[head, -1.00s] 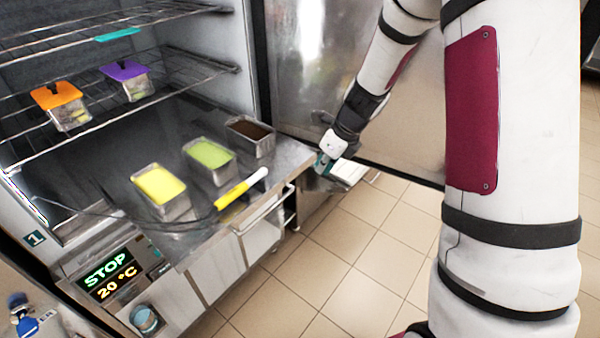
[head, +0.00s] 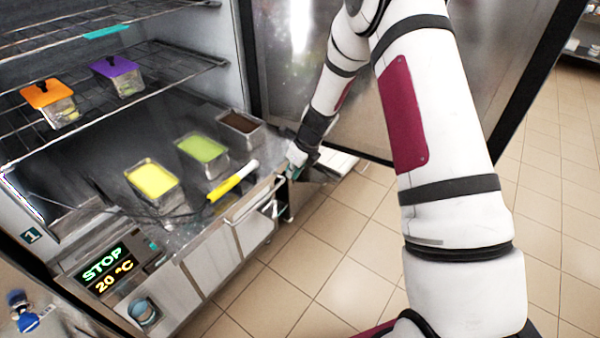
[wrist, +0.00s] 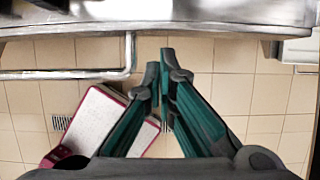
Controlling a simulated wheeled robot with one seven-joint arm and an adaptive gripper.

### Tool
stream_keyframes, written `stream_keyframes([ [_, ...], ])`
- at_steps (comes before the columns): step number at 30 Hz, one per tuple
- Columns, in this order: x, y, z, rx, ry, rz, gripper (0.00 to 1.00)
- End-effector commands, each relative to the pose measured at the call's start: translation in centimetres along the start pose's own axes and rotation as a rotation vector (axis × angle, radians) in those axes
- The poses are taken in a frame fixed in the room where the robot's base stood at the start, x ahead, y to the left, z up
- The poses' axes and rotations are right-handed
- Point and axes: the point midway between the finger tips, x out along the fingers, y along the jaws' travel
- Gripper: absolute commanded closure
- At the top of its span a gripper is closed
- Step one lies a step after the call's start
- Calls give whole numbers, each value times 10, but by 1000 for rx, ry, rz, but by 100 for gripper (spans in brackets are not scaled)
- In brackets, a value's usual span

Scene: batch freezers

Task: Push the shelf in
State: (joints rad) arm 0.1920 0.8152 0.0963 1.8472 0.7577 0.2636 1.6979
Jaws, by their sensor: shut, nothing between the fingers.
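A steel shelf surface (head: 233,186) sticks out of the freezer at the lower level. It bears a yellow-filled tub (head: 153,182), a green-filled tub (head: 203,152) and a brown-filled tub (head: 241,130). Its front edge (wrist: 200,22) spans the top of the wrist view. My gripper (head: 291,171) is at the right end of this front edge in the head view. In the wrist view my gripper (wrist: 162,58) has its green fingers close together and empty, just below the steel edge. I cannot tell whether they touch it.
Wire racks (head: 170,68) above hold an orange-lidded tub (head: 50,103) and a purple-lidded tub (head: 118,76). A yellow-handled tool (head: 232,181) lies on the steel surface. A bar handle (wrist: 70,74) runs below the edge. The freezer door (head: 370,120) stands open.

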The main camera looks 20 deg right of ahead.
Motion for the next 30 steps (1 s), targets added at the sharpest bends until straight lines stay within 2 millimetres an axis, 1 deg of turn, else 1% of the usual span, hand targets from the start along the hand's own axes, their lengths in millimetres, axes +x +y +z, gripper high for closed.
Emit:
stream_keyframes([
  [4,2,1,6,-2,0,0,100],
  [15,3,0,7,-1,0,0,100],
  [19,6,0,14,-1,0,0,100],
  [23,15,-1,31,-5,-2,0,100],
  [26,24,-1,50,-8,-4,0,100],
  [30,39,0,83,-10,-4,-1,100],
])
